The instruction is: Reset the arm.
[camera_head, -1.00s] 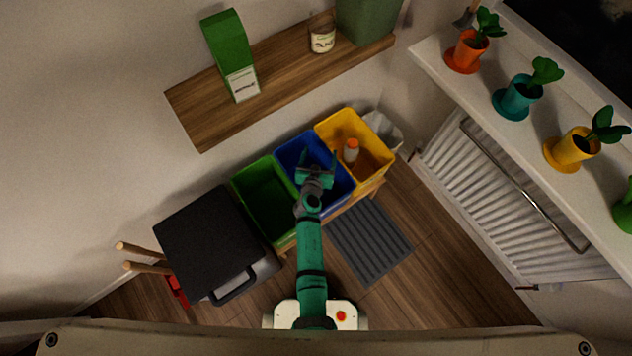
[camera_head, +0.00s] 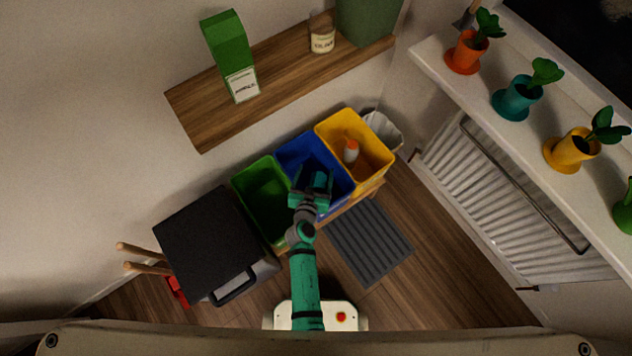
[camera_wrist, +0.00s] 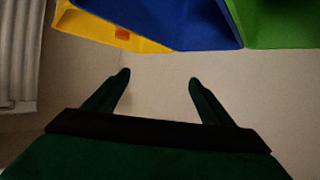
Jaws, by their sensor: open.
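My gripper (camera_head: 311,180) is over the blue bin (camera_head: 337,205) in the head view, at the end of my green arm. In the wrist view my gripper (camera_wrist: 158,78) shows two fingers spread apart with nothing between them, against a plain pale surface. The blue bin (camera_wrist: 205,22) shows at the top edge of the wrist view, with the yellow bin (camera_wrist: 90,28) to its left and the green bin (camera_wrist: 280,22) to its right.
The green bin (camera_head: 262,200) and the yellow bin (camera_head: 375,160), which holds a bottle with an orange cap (camera_head: 351,150), flank the blue one. A wooden shelf (camera_head: 280,75) is above. A black box (camera_head: 207,240) stands left, a radiator (camera_head: 500,195) right.

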